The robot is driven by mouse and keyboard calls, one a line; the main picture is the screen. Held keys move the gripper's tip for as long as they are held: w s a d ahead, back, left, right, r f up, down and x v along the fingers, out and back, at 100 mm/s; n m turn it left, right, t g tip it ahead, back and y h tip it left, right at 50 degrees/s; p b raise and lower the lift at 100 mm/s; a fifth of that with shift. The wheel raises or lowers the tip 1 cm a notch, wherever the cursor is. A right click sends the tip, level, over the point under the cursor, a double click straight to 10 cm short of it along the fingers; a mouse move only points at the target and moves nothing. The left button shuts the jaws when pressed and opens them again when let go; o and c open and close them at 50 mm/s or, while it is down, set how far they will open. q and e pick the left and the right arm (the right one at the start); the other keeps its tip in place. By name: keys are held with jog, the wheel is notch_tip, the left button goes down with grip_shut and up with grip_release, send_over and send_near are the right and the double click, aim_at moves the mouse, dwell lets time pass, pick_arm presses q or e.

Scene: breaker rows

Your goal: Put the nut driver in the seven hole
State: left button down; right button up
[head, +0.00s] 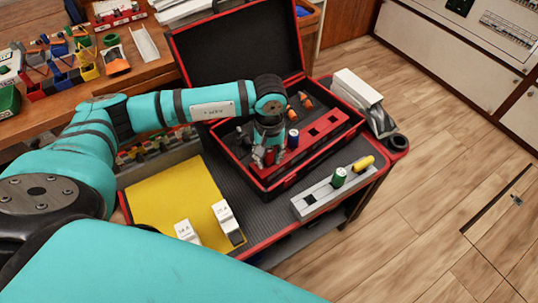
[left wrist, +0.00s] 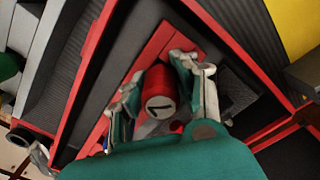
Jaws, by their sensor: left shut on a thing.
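My left gripper (head: 268,158) is over the open black toolbox with red edges (head: 262,188). In the left wrist view its two fingers (left wrist: 163,95) are shut around the red handle of the nut driver (left wrist: 160,85), whose pale end cap carries a dark mark like a 7. A red rack (head: 325,124) with dark square holes runs along the inside of the box, and the driver is at its near left end. The driver's lower end is hidden, so I cannot tell whether it is in a hole. My right gripper is out of view.
A dark blue driver (head: 293,139) stands in the rack beside my gripper, with orange-handled tools (head: 305,100) behind. A grey block (head: 318,199) at the front right holds a green (head: 339,177) and a yellow handle (head: 363,163).

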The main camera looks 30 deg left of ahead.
pick_arm(q)
jog(key=c, duration=1)
grip_release()
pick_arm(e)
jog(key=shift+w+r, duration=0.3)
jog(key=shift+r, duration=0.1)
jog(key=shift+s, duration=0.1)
pick_arm(q)
jog(key=shift+r, duration=0.15)
notch_tip(320, 180, up, 11)
jog(key=shift+p, duration=0.5)
jog(key=shift+r, duration=0.45)
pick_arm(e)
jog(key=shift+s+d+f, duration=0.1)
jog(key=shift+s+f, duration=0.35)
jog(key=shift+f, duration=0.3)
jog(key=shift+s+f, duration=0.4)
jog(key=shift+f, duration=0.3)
